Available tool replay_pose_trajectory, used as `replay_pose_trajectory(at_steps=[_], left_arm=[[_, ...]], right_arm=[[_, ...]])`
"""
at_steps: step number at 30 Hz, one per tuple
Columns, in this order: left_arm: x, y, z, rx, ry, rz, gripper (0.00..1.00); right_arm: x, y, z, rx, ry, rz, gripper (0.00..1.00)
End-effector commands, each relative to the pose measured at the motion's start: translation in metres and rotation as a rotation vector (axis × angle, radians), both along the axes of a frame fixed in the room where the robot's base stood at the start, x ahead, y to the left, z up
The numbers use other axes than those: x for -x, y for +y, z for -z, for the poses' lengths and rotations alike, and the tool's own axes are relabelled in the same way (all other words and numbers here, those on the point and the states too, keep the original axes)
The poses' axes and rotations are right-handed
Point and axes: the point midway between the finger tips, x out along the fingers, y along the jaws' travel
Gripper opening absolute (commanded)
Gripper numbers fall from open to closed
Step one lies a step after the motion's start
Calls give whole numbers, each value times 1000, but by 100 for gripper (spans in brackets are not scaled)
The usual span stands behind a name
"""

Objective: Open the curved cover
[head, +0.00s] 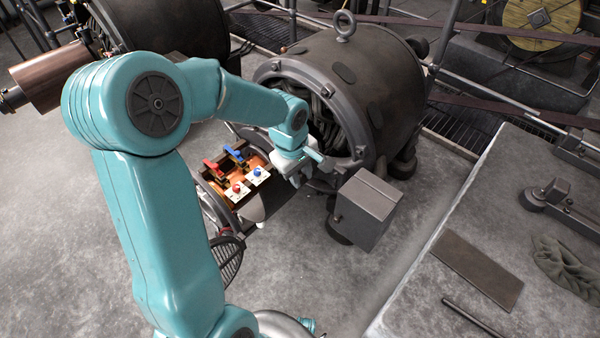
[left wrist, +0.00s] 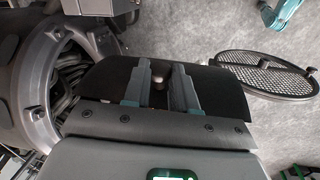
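The curved cover (left wrist: 222,92) is a dark, smooth panel across the middle of the left wrist view, beside the dynamo's open ring end. A small dark knob (left wrist: 157,80) stands out from it. My left gripper (left wrist: 158,72) has its two fingers apart, one on each side of the knob. A thin gap seems to show beside the knob, and firm contact cannot be made out. In the head view my left gripper (head: 306,182) is low in front of the dynamo (head: 375,75), and it and the arm hide much of the cover. My right gripper is not seen.
A switch board (head: 240,175) with red and blue levers lies just left of the gripper. A grey box (head: 366,210) stands to its right. A round mesh guard (left wrist: 268,76) sits nearby. A stone bench (head: 470,230) fills the right. Open floor lies in front.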

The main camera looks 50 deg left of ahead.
Motion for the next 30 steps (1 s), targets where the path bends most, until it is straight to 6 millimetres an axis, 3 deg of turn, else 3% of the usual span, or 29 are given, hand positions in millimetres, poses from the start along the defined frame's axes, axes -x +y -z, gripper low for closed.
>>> replay_pose_trajectory(at_steps=[1,2,8,15,21,30], left_arm=[[0,0,0,0,0,0,9],[0,0,0,0,0,0,0],[0,2,-4,8,1,-3,0],[5,29,-27,114,-1,-11,0],[8,58,-36,222,-15,-10,0],[8,67,-36,262,-32,0,0]], right_arm=[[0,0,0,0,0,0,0],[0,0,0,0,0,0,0],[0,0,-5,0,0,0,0],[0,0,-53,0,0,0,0],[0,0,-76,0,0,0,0],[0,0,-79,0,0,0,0]])
